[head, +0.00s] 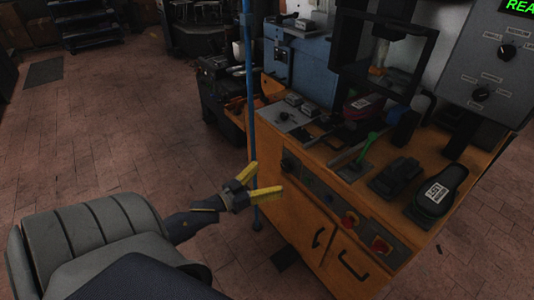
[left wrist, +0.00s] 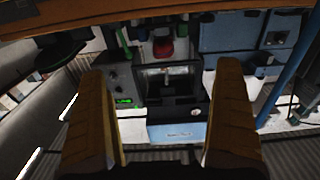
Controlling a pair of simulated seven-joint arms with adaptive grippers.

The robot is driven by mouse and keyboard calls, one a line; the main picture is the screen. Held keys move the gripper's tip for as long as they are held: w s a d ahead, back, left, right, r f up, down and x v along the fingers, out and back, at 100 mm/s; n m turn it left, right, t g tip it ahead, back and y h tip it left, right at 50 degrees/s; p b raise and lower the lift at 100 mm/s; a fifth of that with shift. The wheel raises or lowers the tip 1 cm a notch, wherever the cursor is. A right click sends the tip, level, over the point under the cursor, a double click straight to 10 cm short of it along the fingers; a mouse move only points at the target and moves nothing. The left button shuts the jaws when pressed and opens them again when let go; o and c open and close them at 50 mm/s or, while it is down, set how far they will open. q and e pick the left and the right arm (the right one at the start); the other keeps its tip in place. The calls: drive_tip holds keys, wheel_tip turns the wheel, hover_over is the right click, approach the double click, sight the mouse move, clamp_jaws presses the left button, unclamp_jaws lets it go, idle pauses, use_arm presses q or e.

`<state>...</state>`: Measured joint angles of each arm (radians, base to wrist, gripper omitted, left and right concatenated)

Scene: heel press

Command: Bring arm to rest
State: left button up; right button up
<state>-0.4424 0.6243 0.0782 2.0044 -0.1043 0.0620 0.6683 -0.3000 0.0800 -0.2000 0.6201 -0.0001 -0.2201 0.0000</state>
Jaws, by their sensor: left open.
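My left gripper (head: 266,177) reaches in from the left in the head view, in front of the orange workbench (head: 300,232). Its two yellow fingers are spread apart with nothing between them. In the left wrist view the gripper (left wrist: 160,70) shows both fingers wide apart, with the press and its surroundings farther off behind them. The gripper appears clear of the bench front. My right gripper is in neither view.
A blue pole (head: 250,100) stands close behind the left gripper. Tiled floor (head: 110,130) lies open at left.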

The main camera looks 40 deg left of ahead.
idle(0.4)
